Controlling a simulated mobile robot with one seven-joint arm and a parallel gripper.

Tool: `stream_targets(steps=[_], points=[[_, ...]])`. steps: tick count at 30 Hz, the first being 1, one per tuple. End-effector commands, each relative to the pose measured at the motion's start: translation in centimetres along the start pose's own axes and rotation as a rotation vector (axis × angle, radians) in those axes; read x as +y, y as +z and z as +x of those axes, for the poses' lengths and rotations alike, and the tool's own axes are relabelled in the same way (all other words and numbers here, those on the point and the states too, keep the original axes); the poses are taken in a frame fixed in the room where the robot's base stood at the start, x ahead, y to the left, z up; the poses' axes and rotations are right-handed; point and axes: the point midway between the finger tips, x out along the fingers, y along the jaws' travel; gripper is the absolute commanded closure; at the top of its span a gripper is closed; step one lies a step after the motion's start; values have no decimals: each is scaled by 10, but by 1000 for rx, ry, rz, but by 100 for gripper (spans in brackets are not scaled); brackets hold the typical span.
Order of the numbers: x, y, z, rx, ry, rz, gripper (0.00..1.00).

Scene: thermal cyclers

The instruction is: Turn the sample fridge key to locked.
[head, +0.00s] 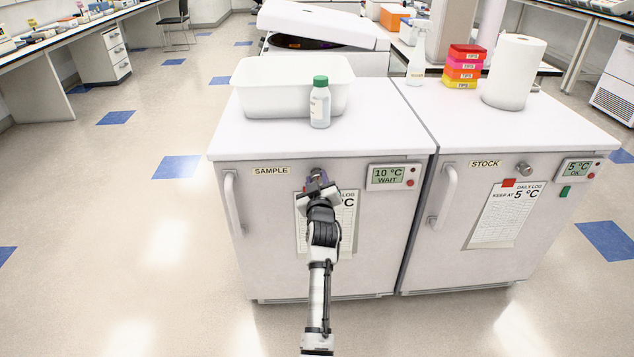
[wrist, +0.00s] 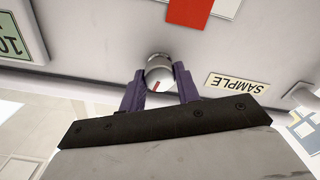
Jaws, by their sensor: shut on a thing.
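The sample fridge (head: 270,235) stands at left with its door closed and a SAMPLE label (head: 271,171). In the head view the gripper mostly hides the knob. The wrist view is upside down, with the SAMPLE label (wrist: 236,83) inverted.
The fridge display (head: 388,177) reads 10 °C WAIT. A vertical handle (head: 235,205) is left of the key; a log sheet (head: 345,215) hangs behind my arm. The stock fridge (head: 430,255) adjoins at right. A white tub (head: 262,90) and green-capped bottle (head: 320,105) stand on top.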

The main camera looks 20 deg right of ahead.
Motion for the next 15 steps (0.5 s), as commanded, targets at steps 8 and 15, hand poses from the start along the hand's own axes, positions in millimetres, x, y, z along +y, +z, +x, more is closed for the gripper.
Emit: stream_targets(steps=[8, 15], points=[[0, 0, 0, -1, -1, 262, 91], [0, 0, 0, -1, -1, 491, 91]])
